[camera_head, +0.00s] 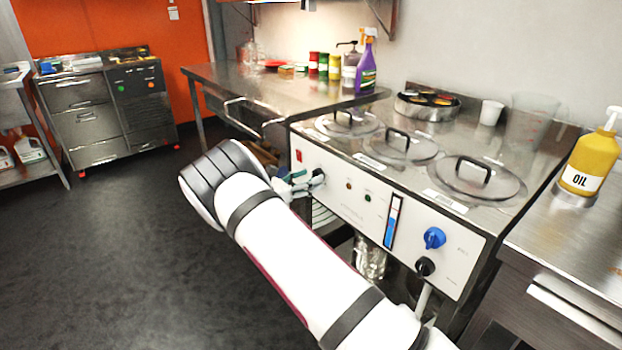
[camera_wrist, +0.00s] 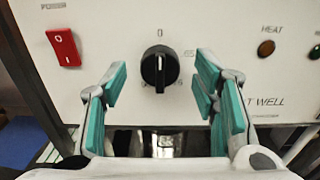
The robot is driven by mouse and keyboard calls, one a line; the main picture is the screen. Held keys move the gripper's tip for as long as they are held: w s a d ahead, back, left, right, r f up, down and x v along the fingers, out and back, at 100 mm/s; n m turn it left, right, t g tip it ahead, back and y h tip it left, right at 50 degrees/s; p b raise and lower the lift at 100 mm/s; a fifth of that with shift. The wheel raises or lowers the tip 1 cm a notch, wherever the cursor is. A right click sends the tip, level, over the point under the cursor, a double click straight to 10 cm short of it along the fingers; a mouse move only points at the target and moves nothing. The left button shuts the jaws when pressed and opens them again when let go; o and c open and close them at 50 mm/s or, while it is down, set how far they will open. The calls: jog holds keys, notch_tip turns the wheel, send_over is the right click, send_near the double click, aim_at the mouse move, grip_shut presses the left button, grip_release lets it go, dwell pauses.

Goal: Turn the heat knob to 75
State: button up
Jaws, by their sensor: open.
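The heat knob (camera_wrist: 160,67) is black and round with a white line that looks vertical. A 0 is printed above it and a 65 to its right; other marks are partly hidden. In the head view the knob (camera_head: 319,176) sits at the left of the white front panel (camera_head: 345,205). My gripper (camera_wrist: 161,83) is open, with one teal-padded finger on each side of the knob and visible gaps between pads and knob. My gripper (camera_head: 299,186) also shows in the head view, close to the panel and partly hidden by my wrist.
A red power switch (camera_wrist: 63,47) is left of the knob, and an amber heat lamp (camera_wrist: 266,48) is right. A blue knob (camera_head: 434,238) and black tap (camera_head: 425,266) stick out from the panel's right. Lidded pots (camera_head: 403,146) are on top. The floor at left is clear.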

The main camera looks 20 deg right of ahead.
jog(key=shift+x, duration=0.8)
jog(key=shift+c, duration=0.5)
jog(key=c, duration=1)
jog(key=shift+c, duration=0.2)
